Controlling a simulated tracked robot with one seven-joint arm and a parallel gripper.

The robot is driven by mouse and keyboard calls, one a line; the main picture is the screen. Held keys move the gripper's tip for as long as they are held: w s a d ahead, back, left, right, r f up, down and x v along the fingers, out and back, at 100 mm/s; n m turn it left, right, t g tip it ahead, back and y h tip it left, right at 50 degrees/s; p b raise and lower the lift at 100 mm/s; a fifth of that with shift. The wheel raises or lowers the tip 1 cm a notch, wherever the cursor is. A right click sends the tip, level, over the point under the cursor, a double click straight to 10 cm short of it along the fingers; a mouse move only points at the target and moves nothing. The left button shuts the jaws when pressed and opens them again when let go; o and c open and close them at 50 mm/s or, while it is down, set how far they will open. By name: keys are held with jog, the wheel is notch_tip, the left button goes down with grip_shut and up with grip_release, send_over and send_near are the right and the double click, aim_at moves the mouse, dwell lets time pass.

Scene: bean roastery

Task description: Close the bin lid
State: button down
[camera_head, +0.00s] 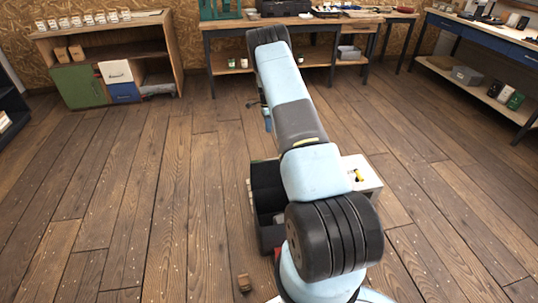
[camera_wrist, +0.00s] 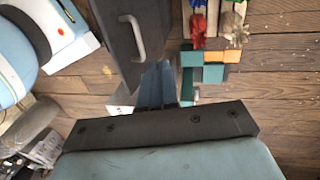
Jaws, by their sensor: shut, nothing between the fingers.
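The dark bin (camera_head: 266,182) stands on the floor beside my arm in the head view, partly hidden by it. Its dark interior seems to show, so it looks open. In the wrist view a dark panel with a pale bar handle (camera_wrist: 138,38), apparently the lid (camera_wrist: 112,22), is at the top, left of centre. My gripper (camera_wrist: 158,88) shows as blue fingers just below that panel. It is shut and empty. I cannot tell whether the fingers touch the panel. In the head view my arm hides most of the gripper.
A white-topped box (camera_head: 367,182) with a yellow item stands right of my arm. A small brown block (camera_head: 244,283) lies on the floor. Teal and orange blocks (camera_wrist: 212,73) show right of the fingers. Workbenches and a cabinet (camera_head: 85,85) line the back; the left floor is clear.

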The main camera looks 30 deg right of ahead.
jog(key=s+x, duration=0.3)
jog(key=x, duration=1)
jog(key=shift+a, duration=0.3)
jog(key=shift+r, duration=0.15)
